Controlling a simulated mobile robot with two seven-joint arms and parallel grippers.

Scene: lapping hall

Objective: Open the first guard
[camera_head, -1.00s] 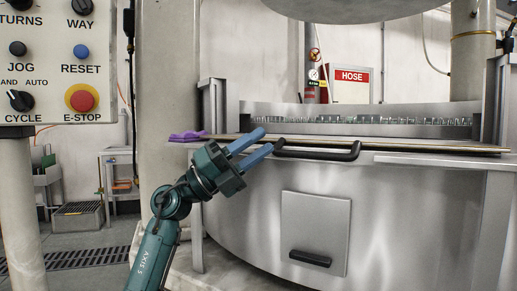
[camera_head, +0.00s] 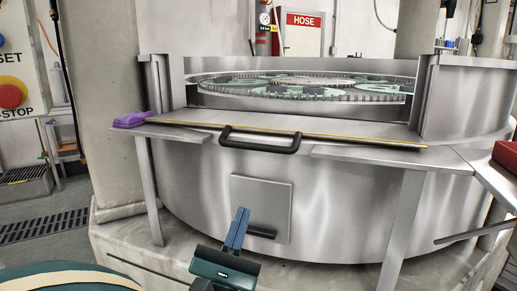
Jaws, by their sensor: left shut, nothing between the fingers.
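The guard with a yellow-edged front strip (camera_head: 340,138) lies low across the front of the big round steel machine, and the toothed ring shows in the opening behind it. A black bar handle (camera_head: 260,147) is fixed at the strip's middle-left. My left gripper (camera_head: 241,211) is below that handle, apart from it. Its blue fingers are together and empty. They appear in front of a square hatch (camera_head: 262,195) in the machine's front wall, overlapping the left end of the hatch's small black handle (camera_head: 262,234); I cannot tell whether they touch. My right gripper is not in view.
A control panel with a red emergency stop (camera_head: 12,94) stands at the left edge. A red object (camera_head: 507,155) sits at the right edge.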

